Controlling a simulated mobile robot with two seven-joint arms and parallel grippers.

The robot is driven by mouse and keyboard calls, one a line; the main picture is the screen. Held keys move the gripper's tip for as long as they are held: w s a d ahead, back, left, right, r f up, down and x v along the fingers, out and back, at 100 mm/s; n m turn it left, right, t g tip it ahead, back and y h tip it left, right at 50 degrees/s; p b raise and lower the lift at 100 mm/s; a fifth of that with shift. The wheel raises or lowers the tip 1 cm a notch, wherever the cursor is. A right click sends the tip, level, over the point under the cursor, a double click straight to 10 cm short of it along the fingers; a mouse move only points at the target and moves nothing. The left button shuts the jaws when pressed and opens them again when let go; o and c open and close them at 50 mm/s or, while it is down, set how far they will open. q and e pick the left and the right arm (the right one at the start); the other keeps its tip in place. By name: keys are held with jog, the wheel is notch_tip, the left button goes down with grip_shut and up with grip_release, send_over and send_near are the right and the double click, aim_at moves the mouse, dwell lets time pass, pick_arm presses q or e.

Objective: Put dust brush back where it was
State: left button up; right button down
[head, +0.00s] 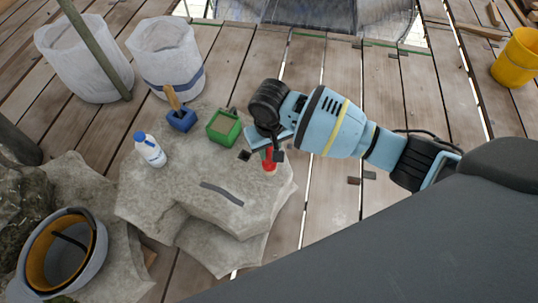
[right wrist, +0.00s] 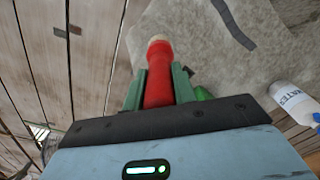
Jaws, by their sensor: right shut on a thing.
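My right gripper (head: 264,154) is over the right part of the pale stone block (head: 160,195). It is shut on a red, round-bodied thing (head: 269,163) with a pale end, which looks like the dust brush. In the right wrist view the red brush (right wrist: 158,85) sits between the green fingers. I cannot tell whether its lower end touches the stone. A blue holder (head: 182,120) with a tan handle sticking up stands on the stone's back edge. A green box (head: 223,127) with a brown inside stands between it and my gripper. My left gripper is not in view.
A white water bottle (head: 150,150) stands at the stone's left. A dark grey strip (head: 222,193) lies on the stone in front. Two white sacks (head: 166,60) stand behind on the plank floor. A bucket (head: 62,250) is at lower left, a yellow bucket (head: 517,58) at far right.

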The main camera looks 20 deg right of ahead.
aim_at(270, 156)
jog(key=shift+f+b, duration=1)
jog(key=shift+f, duration=0.85)
jog(key=shift+r, duration=0.15)
jog(key=c, duration=1.1)
grip_release()
jog(key=shift+c, duration=0.2)
notch_tip(270, 156, up, 11)
jog(key=p, duration=0.5)
jog(key=shift+r, duration=0.5)
